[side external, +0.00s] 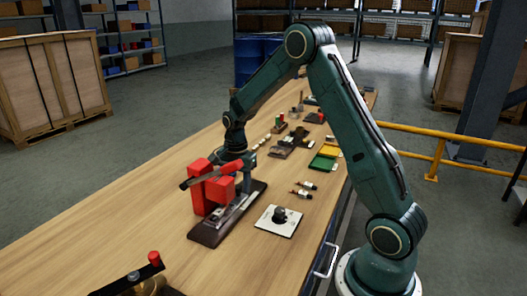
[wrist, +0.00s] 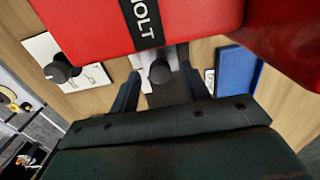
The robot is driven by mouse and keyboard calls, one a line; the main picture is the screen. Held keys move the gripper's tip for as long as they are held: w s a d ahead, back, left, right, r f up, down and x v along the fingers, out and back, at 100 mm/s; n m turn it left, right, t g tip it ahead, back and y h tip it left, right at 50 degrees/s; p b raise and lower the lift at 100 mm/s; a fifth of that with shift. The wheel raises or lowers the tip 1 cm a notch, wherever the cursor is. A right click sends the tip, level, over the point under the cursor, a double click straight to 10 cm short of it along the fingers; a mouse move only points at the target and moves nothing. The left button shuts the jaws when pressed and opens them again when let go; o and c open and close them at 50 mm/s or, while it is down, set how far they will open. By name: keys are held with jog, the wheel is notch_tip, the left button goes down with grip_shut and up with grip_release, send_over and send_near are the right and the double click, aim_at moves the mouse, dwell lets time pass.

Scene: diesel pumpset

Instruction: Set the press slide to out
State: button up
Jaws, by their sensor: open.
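The press is a red block assembly (side external: 212,192) on a long dark base (side external: 206,236) with a pale rail, standing on the wooden bench. In the wrist view its red body (wrist: 185,18), with a black "HOLT" label, fills the top. A grey round knob (wrist: 160,72) on a pale bar shows below the red body, between my fingers. My gripper (wrist: 160,85) is open, one finger on each side of that knob; contact cannot be told. In the side view my gripper (side external: 243,172) is at the press, its fingers largely hidden by the red blocks.
A white plate with a black knob (side external: 279,215) lies right of the press. Two small dark-and-white items (side external: 303,190) lie beyond it. Green and yellow trays (side external: 323,160) are farther back. A red-knobbed lever (side external: 152,260) is in front. The bench left of the press is clear.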

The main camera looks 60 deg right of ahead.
jog(key=shift+f, duration=0.1)
grip_shut()
jog(key=d, duration=1)
jog(key=shift+d, duration=0.3)
jog(key=shift+c, duration=0.4)
grip_release()
jog(key=shift+o, duration=0.4)
notch_tip(320, 180, up, 14)
